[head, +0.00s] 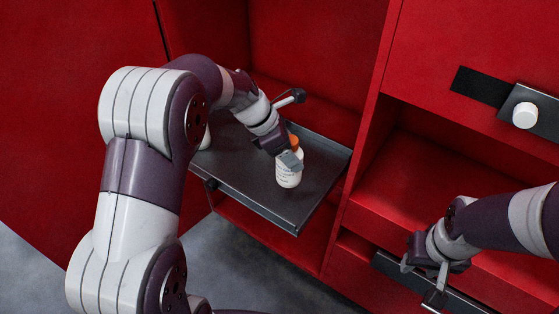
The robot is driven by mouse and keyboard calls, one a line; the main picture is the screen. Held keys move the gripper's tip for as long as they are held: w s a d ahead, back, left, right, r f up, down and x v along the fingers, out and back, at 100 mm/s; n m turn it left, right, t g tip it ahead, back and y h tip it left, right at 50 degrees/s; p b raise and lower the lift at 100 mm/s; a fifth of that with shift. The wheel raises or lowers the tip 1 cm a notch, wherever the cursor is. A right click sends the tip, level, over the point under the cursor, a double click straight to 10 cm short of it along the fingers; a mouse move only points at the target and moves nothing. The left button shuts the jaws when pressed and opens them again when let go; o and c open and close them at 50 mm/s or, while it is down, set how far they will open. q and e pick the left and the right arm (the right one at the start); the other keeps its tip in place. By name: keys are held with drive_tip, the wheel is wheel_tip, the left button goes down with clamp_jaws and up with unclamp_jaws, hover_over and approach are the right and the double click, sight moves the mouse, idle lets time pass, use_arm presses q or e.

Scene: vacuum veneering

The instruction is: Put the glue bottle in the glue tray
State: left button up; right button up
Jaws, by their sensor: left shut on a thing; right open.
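The glue bottle (288,177) is white with printed text and an orange cap (293,142). It is upright over the dark glue tray (318,190), a shallow rimmed tray in a red cabinet bay. I cannot tell whether its base touches the tray. My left gripper (290,160) is shut on the bottle's upper part and hides some of it and its cap. My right gripper (430,283) is open at the lower right, by the dark front (390,264) of a low drawer, and its handle; I cannot tell if they touch.
A tool with a pale handle and dark round end (291,98) shows behind my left wrist. A white object (206,138) at the tray's left is mostly hidden by my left arm. The red cabinet wall (362,130) stands right of the tray. The tray's right part is bare.

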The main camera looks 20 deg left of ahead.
sight(286, 178)
use_arm(q)
drive_tip(key=shift+w+a+f, duration=0.3)
drive_tip(key=shift+a+f, duration=0.4)
drive_tip(key=shift+a, duration=0.2)
wheel_tip(286, 178, down, 4)
drive_tip(key=shift+s+r+b, duration=0.1)
drive_tip(key=shift+r+b, duration=0.05)
drive_tip(key=shift+b, duration=0.2)
drive_tip(key=shift+f, duration=0.2)
drive_tip(key=o, duration=1.3)
